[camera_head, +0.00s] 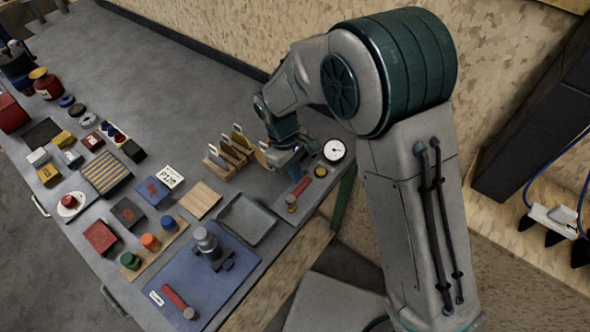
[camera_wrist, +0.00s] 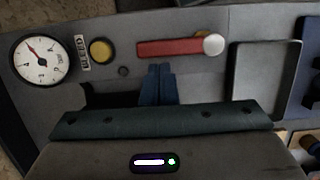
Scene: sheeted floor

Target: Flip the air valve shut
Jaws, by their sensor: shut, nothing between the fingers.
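The air valve is a red lever (camera_wrist: 170,47) with a pale round end (camera_wrist: 213,44), lying along a grey panel in the wrist view. In the head view my gripper (camera_head: 291,166) is beside the lever's far end, fingertips partly hidden.
A round white gauge (camera_wrist: 41,59) and a yellow button (camera_wrist: 100,51) sit on the same panel. A grey tray (camera_head: 247,219) is beside the lever. A blue mat (camera_head: 232,265) bears another red-handled piece (camera_head: 174,297). Wooden slots with upright cards (camera_head: 225,160) stand close to my gripper.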

